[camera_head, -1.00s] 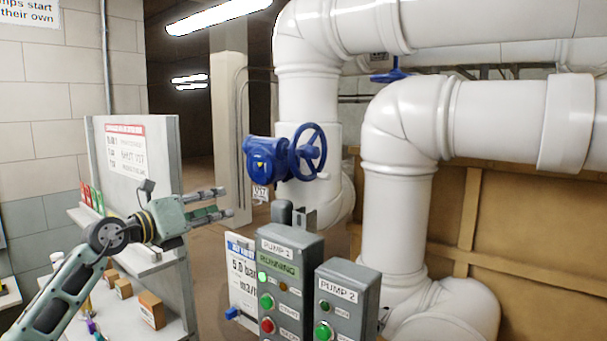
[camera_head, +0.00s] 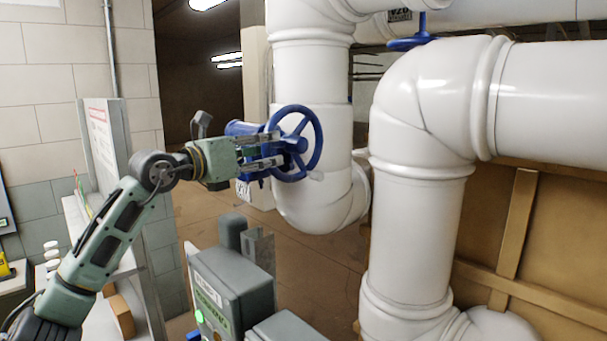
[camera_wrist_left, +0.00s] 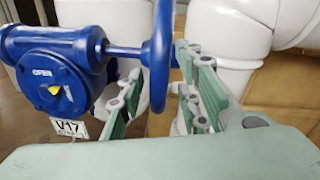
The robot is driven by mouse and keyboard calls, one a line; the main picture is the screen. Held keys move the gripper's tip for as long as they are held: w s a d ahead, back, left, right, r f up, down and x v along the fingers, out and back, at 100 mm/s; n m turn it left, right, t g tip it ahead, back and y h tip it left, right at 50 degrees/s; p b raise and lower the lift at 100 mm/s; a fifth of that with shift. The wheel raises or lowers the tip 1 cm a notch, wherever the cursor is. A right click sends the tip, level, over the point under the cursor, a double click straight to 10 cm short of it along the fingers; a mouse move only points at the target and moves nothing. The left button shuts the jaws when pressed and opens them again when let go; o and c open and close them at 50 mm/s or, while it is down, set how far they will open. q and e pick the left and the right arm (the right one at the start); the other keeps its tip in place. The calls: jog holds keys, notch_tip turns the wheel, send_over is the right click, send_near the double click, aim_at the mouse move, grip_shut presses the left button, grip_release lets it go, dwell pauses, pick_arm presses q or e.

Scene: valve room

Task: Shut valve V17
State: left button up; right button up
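Valve V17 has a blue gearbox body (camera_wrist_left: 60,75) with a yellow pointer and a label that appears to read OPEN. Its white V17 tag (camera_wrist_left: 70,130) hangs below. Its blue spoked handwheel (camera_head: 300,143) stands upright in front of the white pipe; the rim also shows edge-on in the left wrist view. My left gripper (camera_head: 272,151) is at the wheel, its fingers overlapping the wheel's left side in the head view. In the left wrist view the fingers (camera_wrist_left: 163,98) are spread on either side of the rim, with visible gaps. My right gripper is in neither view.
Large white pipes (camera_head: 415,235) fill the right side. Another blue handwheel (camera_head: 412,42) sits on the upper pipe. Grey pump control boxes (camera_head: 235,285) stand below my left gripper. A panel board (camera_head: 105,140) and shelf are at the left, near my arm.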

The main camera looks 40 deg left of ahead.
pick_arm(q)
jog(key=shift+s+f, duration=0.2)
jog(key=shift+s, duration=0.05)
jog(key=p, duration=0.3)
send_near(283, 176)
jog(key=w+a, duration=0.1)
jog(key=w, duration=0.2)
jog(key=w+p, duration=0.3)
jog(key=w, duration=0.3)
jog(key=shift+w+f, duration=0.1)
jog(key=shift+w+p, duration=0.35)
jog(key=shift+p, duration=0.1)
jog(key=shift+w+f, duration=0.1)
jog(key=shift+w, duration=0.15)
jog(key=shift+w+f, duration=0.15)
jog(key=shift+w, duration=0.15)
jog(key=c, duration=0.3)
jog(key=shift+d, duration=0.1)
jog(key=c, duration=0.4)
grip_shut()
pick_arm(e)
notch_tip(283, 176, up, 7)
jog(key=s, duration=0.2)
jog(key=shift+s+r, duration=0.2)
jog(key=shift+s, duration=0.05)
